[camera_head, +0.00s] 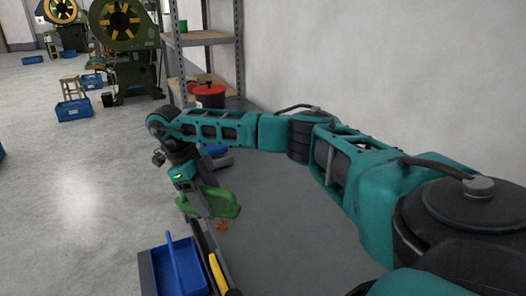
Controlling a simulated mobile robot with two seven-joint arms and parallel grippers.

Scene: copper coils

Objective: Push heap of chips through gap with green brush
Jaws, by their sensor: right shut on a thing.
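The green brush (224,204) is in the grip of my right gripper (194,203), above the left edge of the grey table (290,225). A small patch of copper-brown chips (222,226) shows on the table just below the brush. The brush hides part of that area, so I cannot tell the heap's full size or whether bristles touch it. The gap cannot be made out clearly. My left gripper is not in view.
A blue bin (181,268) stands at the table's left edge, beside a black and yellow bar (217,272). A red pot (209,96) and shelving (203,38) are at the back. My right arm crosses over the table, whose middle looks clear.

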